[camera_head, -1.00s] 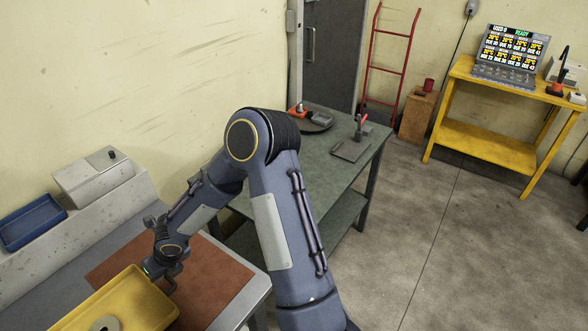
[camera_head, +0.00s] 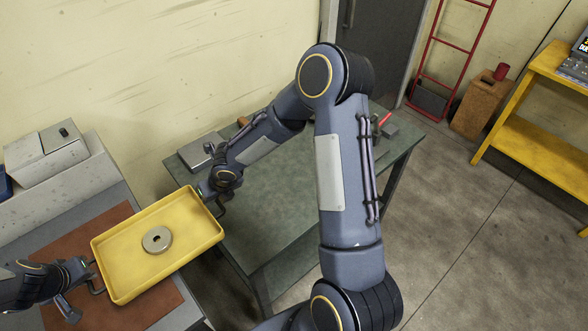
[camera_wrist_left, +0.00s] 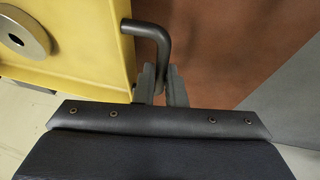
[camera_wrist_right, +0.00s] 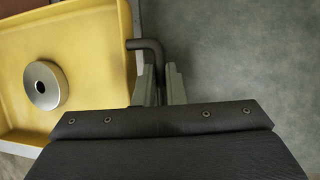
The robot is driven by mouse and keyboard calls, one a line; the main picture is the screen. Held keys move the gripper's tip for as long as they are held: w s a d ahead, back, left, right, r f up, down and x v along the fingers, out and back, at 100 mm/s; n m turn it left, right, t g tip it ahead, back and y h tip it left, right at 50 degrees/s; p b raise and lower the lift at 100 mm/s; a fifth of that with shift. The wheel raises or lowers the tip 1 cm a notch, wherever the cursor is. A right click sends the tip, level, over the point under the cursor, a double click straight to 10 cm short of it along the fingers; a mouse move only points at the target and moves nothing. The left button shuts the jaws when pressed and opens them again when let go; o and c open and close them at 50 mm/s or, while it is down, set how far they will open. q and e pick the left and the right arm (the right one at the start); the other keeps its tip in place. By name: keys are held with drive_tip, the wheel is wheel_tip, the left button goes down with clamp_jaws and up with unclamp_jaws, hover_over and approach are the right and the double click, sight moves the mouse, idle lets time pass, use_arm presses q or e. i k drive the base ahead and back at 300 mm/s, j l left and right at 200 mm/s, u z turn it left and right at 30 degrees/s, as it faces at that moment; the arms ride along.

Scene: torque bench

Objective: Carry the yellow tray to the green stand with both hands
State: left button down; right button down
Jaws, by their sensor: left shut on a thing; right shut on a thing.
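The yellow tray (camera_head: 120,262) is at the lower left in the head view, with a round metal ring-shaped weight (camera_head: 157,239) in it. My left gripper (camera_head: 93,278) is shut on the tray's dark handle at its left end; the handle also shows in the left wrist view (camera_wrist_left: 153,30). My right gripper (camera_head: 217,203) is shut on the handle at the other end, seen in the right wrist view (camera_wrist_right: 146,45). The tray spans from above the brown mat toward the green stand (camera_head: 245,215), a green-topped table. The tray's exact height is unclear.
The grey bench (camera_head: 90,210) with the brown mat (camera_head: 160,308) and a grey box (camera_head: 45,160) is at left. A grey object (camera_head: 198,152) lies at the green stand's back. My right arm hides part of its top; the near left part is clear.

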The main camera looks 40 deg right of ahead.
sight(270, 186)
drive_tip(key=l, duration=1.85)
